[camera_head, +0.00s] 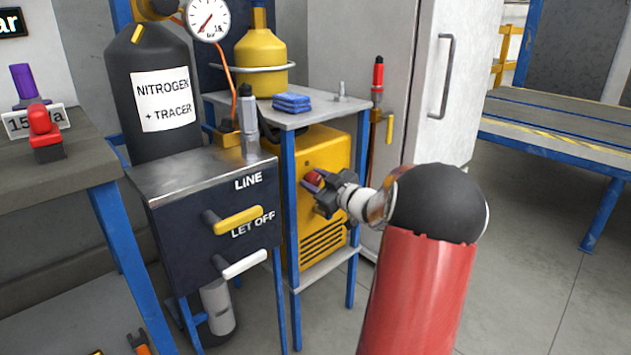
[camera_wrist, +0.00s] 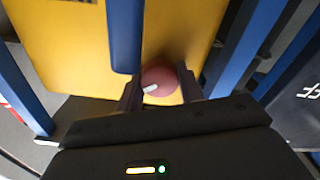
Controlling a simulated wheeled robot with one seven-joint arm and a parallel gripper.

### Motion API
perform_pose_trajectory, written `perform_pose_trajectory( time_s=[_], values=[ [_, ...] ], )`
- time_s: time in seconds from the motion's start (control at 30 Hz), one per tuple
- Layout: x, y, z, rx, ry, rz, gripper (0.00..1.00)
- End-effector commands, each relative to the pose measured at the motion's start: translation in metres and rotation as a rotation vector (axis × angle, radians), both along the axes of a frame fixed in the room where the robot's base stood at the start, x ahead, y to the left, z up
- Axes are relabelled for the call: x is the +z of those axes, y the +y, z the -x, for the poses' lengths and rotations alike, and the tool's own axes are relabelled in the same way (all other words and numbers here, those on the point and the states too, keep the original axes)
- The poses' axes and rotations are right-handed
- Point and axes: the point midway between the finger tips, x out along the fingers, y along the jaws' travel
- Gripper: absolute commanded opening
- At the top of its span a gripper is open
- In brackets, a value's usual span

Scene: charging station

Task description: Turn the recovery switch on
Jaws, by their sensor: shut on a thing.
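The recovery switch is a round red knob (camera_head: 313,179) on the face of the yellow machine (camera_head: 328,145), which sits in a blue-legged stand. The knob also shows in the wrist view (camera_wrist: 160,78), with a white mark at its lower left. My gripper (camera_head: 316,187) reaches it from the right in the head view. In the wrist view my gripper (camera_wrist: 159,86) has one finger on each side of the knob and is shut on it. In the head view the fingers partly cover the knob.
A blue post of the stand (camera_wrist: 125,35) runs close by the fingers. Left of the machine is a dark panel (camera_head: 185,250) with a yellow lever (camera_head: 238,220) and a white lever (camera_head: 245,264). A white cabinet (camera_head: 445,80) stands behind. Open floor (camera_head: 530,270) lies to the right.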

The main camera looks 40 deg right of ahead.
Motion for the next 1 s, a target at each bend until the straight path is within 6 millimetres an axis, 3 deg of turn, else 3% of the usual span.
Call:
perform_pose_trajectory(
  time_s=[0.37, 1.0],
  values=[
    [0.0033, -0.0001, 0.0002, 0.000, 0.005, -0.060, 0.14],
    [0.0040, -0.0010, 0.0001, 0.000, 0.041, -0.509, 0.14]
  ],
)
